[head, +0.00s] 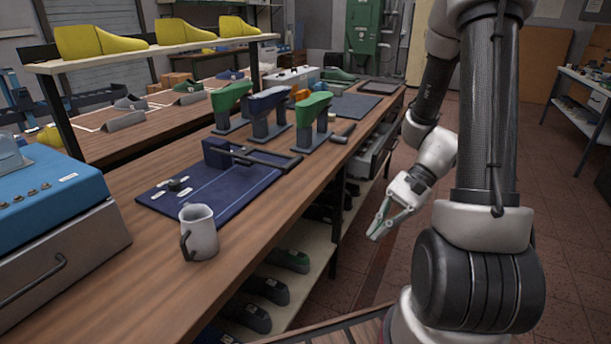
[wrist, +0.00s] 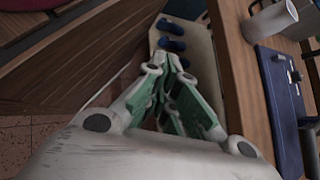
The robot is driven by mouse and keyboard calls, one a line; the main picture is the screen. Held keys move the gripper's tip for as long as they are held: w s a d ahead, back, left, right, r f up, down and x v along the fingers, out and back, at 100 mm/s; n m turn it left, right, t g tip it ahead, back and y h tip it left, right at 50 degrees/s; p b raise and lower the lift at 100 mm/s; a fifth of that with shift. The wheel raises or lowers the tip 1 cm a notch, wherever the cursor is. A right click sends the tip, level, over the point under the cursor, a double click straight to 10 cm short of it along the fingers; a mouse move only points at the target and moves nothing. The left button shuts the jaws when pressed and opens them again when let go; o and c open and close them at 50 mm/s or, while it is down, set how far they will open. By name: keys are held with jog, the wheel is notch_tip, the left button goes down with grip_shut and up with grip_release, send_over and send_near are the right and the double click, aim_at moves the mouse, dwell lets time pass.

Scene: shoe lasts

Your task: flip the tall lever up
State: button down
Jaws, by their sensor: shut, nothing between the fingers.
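A dark blue board (head: 228,197) lies on the wooden bench. A blue block (head: 215,152) stands at its far edge with a long dark lever bar (head: 265,158) lying nearly flat, reaching right. Small grey and black fittings (head: 176,186) sit on the board's left part. I cannot tell for sure which part is the tall lever. My gripper (head: 379,229) is shut and empty, off the bench's right side, below the top and apart from the board. In the wrist view, my gripper (wrist: 174,62) points past the bench edge, with the board (wrist: 282,112) at the right.
A grey mug (head: 202,233) stands at the board's near corner. Green and blue shoe lasts on stands (head: 268,113) are behind the board. A shelf with dark shoes (head: 268,288) lies under the bench. The floor right of the bench is clear.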

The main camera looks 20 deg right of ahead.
jog(key=w+a+f+m+t+y, duration=0.2)
jog(key=w+f+m+t+y, duration=0.1)
jog(key=w+m+t, duration=0.3)
jog(key=w+a+f+m+t+y, duration=0.1)
jog(key=w+f+m+t+y, duration=0.15)
jog(key=w+m, duration=0.4)
jog(key=w+d+r+m+t+h, duration=0.2)
jog(key=w+t, duration=0.5)
jog(key=w, duration=0.4)
jog(key=shift+w+d+r+m, duration=0.35)
jog(key=shift+d+r+m, duration=0.2)
jog(key=shift+d, duration=0.05)
jog(key=shift+a, duration=0.1)
jog(key=x, duration=0.9)
jog(key=shift+w+a, duration=0.25)
jog(key=shift+w, duration=0.1)
jog(key=shift+r, duration=0.15)
